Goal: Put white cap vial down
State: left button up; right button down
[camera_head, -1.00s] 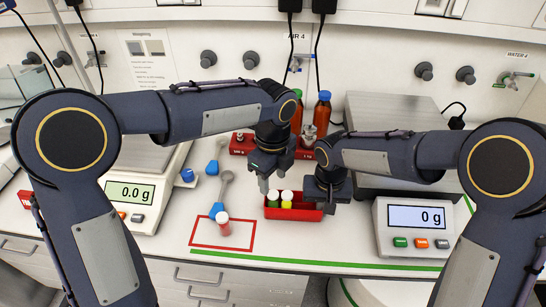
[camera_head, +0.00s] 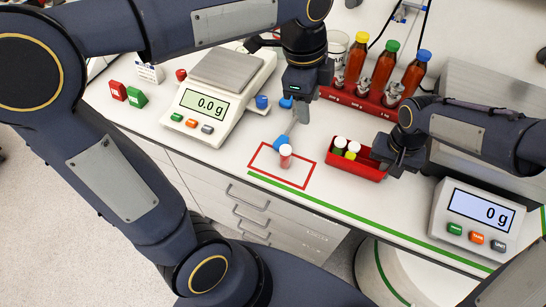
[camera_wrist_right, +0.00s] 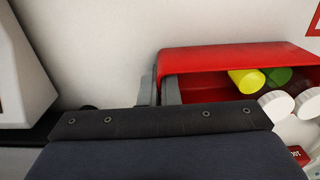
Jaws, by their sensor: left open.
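A red vial with a white cap (camera_head: 286,156) stands upright inside the red outlined rectangle (camera_head: 263,172) on the bench. A red box (camera_head: 364,169) holds a green vial (camera_head: 339,146) and a yellow vial (camera_head: 352,150), both white-capped. The yellow vial (camera_wrist_right: 245,81) and green vial (camera_wrist_right: 279,76) also show in the right wrist view. My left gripper (camera_head: 296,114) is open and empty, above the bench behind the red vial. My right gripper (camera_head: 392,166) is shut on the right end wall of the red box (camera_wrist_right: 230,58).
A scale (camera_head: 217,94) reading 0.0 g stands at left; another scale (camera_head: 473,219) reading 0 g stands at right. A red rack (camera_head: 358,102) with brown bottles stands behind the box. The bench's front edge carries green tape.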

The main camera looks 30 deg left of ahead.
pick_arm(q)
jog(key=s+a+f+n+t+h, duration=0.1)
jog(key=s+a+f+n+t, duration=0.1)
jog(key=s+n, duration=0.5)
jog(key=s+a+f+n+t+h, duration=0.1)
jog(key=s+a+f+n, duration=0.3)
jog(key=s+n, duration=0.4)
jog(key=f+n+t, duration=0.1)
jog(key=n, duration=0.2)
jog(key=shift+s+a+n+t, duration=0.25)
jog(key=shift+s+n+t, duration=0.05)
jog(key=shift+r, duration=0.1)
pick_arm(e)
jog(key=c, duration=1.6)
grip_release()
